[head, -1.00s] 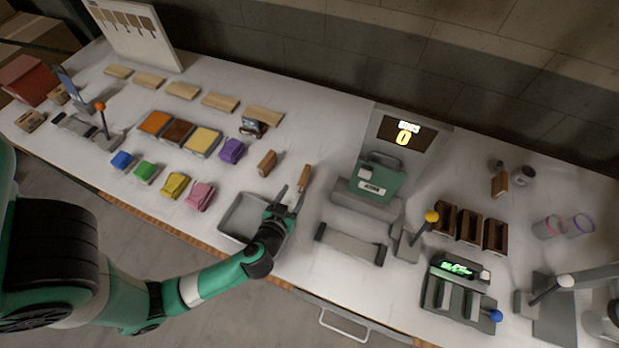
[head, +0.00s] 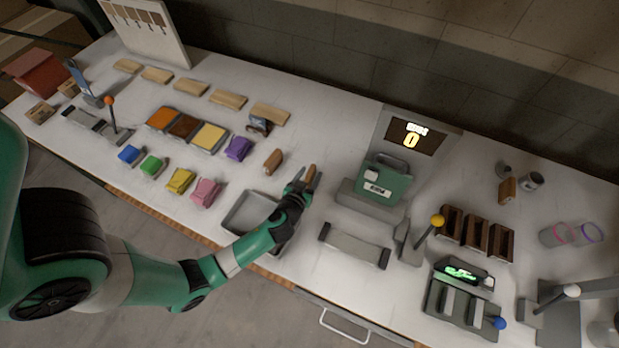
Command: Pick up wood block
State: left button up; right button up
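Several pale wood blocks (head: 190,88) lie in a row along the back left of the table. A darker brown block (head: 273,161) lies alone near the middle. A small brown wooden piece (head: 311,172) lies to its right, at my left gripper. My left gripper (head: 307,178) reaches in over the grey tray, with its fingers spread on either side of this small brown piece. The fingers partly hide it, and contact is too small to make out. My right gripper is not in view.
A grey tray (head: 239,218) lies under my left forearm. Coloured blocks, such as a purple one (head: 238,148) and a pink one (head: 205,192), lie to the left. A green machine (head: 383,183) stands to the right, with a grey roller-like fixture (head: 354,247) in front.

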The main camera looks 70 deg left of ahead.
pick_arm(q)
grip_shut()
jog(key=shift+r, duration=0.1)
